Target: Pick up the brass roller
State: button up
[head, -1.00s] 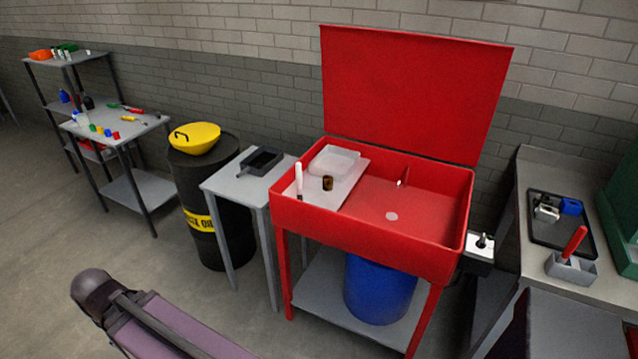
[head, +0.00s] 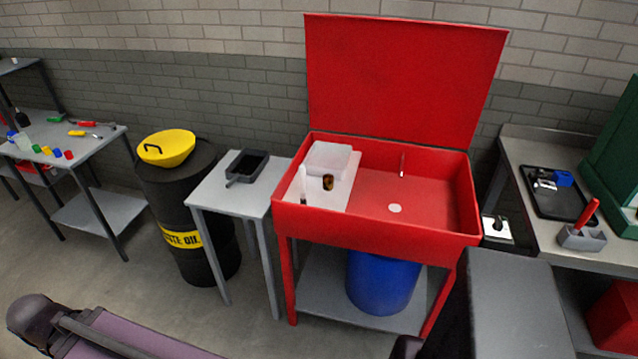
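A small dark brown and brass-coloured cylinder (head: 328,182), which looks like the brass roller, stands upright on a pale shelf (head: 343,200) in the left part of the open red parts washer (head: 383,229). A translucent pale box (head: 328,158) is just behind it, and a slim white upright object with a dark lower end (head: 302,183) is to its left, apart from it. No gripper fingers show. Part of my own arm or body crosses the lower left, well in front of the washer.
A side table with a black tray (head: 247,167) and a black drum with a yellow funnel (head: 167,148) stand left of the washer. A blue barrel (head: 383,284) sits below it. A grey bench (head: 520,150) is at right. Open floor lies at front left.

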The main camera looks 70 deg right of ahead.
aim_at(328, 179)
jog(key=i, duration=0.65)
jog(key=u, duration=0.8)
jog(key=k, duration=0.15)
jog(key=z, duration=4.25)
